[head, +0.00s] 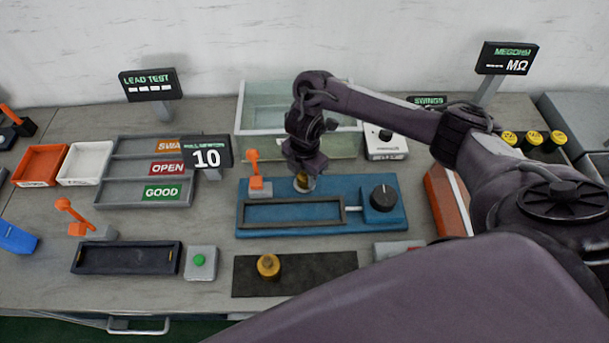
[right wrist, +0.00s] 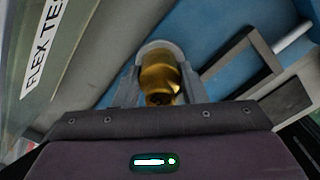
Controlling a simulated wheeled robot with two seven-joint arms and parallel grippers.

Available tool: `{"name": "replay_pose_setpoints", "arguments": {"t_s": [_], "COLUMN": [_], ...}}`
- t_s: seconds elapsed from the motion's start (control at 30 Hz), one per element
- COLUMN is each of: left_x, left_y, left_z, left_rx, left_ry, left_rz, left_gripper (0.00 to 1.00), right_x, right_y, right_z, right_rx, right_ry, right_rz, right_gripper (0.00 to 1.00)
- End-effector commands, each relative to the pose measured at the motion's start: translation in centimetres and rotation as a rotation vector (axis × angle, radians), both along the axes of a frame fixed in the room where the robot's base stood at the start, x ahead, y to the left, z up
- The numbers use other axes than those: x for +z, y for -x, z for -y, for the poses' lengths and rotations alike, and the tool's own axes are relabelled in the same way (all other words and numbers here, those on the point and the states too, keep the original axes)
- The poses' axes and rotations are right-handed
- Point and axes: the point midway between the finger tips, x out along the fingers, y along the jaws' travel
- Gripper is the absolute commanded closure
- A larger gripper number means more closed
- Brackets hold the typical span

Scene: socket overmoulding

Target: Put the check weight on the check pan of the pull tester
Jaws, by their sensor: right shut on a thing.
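My right gripper (head: 304,172) is shut on a brass weight (right wrist: 160,78), low over the far side of the blue pull tester (head: 362,182). In the head view the brass weight (head: 302,182) shows just under the jaws. A pale round rim (right wrist: 158,46), which looks like the check pan, shows around the weight's far end in the right wrist view. The weight looks at or in this rim; whether it rests there I cannot tell. The display (head: 206,157) reads 10. My left gripper is not in view.
Another brass piece (head: 268,266) stands on a black mat (head: 325,272) in front. The tester has an orange lever (head: 255,170) left of the gripper and a black knob (head: 384,198) on the right. A clear bin (head: 270,122) stands behind the gripper.

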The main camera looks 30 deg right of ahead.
Motion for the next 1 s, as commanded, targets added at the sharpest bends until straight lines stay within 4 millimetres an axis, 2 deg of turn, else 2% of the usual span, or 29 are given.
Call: {"name": "replay_pose_setpoints", "arguments": {"t_s": [0.33,0.37,0.5,0.83,1.0], "left_x": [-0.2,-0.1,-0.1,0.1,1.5], "left_y": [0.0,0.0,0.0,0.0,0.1], "left_z": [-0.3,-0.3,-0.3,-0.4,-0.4], "left_rx": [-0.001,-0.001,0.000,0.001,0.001], "left_ry": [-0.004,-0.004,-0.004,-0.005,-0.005], "left_rz": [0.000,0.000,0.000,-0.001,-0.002], "left_gripper": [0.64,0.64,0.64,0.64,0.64], "right_x": [-0.2,-0.2,-0.2,0.1,2.7], "right_y": [-0.1,0.0,0.0,0.0,-0.2], "right_z": [0.0,0.0,0.0,0.0,0.1], "right_rx": [0.000,0.000,0.000,0.000,0.002], "right_ry": [-0.001,0.000,0.000,0.000,0.002], "right_rz": [0.002,0.001,0.000,0.001,0.006], "right_gripper": [1.00,0.60,0.42,0.41,0.41]}}
